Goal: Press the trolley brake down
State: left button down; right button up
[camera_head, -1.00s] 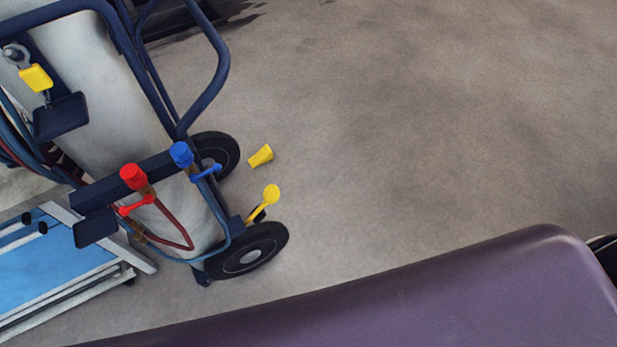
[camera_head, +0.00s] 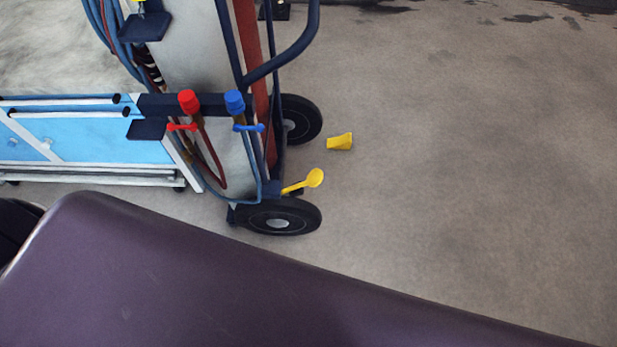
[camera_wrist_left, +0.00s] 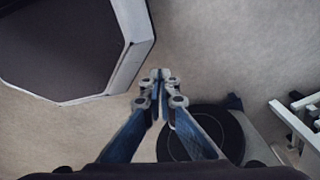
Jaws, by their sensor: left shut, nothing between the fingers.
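The trolley is a dark blue frame (camera_head: 225,50) carrying a pale cylinder, at the upper left of centre in the head view. Its brake is a yellow lever with a round pad (camera_head: 315,178), sticking out to the right just above the near wheel (camera_head: 278,217). The pad looks raised off the floor. My left gripper (camera_wrist_left: 160,76) is shut and empty in the left wrist view, over the floor. A dark round disc (camera_wrist_left: 205,135), probably a trolley wheel, lies beside and below its fingers. The brake cannot be made out there. My right gripper is not in view.
A yellow wedge (camera_head: 340,141) lies on the floor right of the far wheel (camera_head: 300,119). Red (camera_head: 188,102) and blue (camera_head: 235,102) valves with hoses stand on the trolley's near side. A blue-and-white frame (camera_head: 90,140) adjoins its left. The floor to the right is clear.

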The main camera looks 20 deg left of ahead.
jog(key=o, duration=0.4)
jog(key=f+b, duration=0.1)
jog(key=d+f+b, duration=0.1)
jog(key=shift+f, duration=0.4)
pick_arm(q)
jog(key=w+a+r+n+t+b, duration=0.2)
jog(key=w+r, duration=0.1)
jog(key=w, duration=0.7)
jog(key=w+a+r+n+t+b, duration=0.15)
jog(key=w+r, duration=0.25)
jog(key=w, duration=0.5)
jog(key=w+a+r+n+t+b, duration=0.1)
jog(key=w+a+r+n+t, duration=0.15)
jog(key=w, duration=0.75)
jog(key=w+d+r+n+t+h+b, duration=0.1)
jog(key=w+d+r, duration=0.3)
jog(key=r, duration=0.5)
jog(key=w+d+r+n+t+h+b, duration=0.1)
jog(key=w+d+r+t+h+b, duration=0.1)
jog(key=r, duration=0.7)
jog(key=w+d+b, duration=0.1)
jog(key=w+d, duration=0.1)
jog(key=w, duration=0.1)
jog(key=shift+w+d+n+t, duration=0.25)
jog(key=shift+w+n+t, duration=0.15)
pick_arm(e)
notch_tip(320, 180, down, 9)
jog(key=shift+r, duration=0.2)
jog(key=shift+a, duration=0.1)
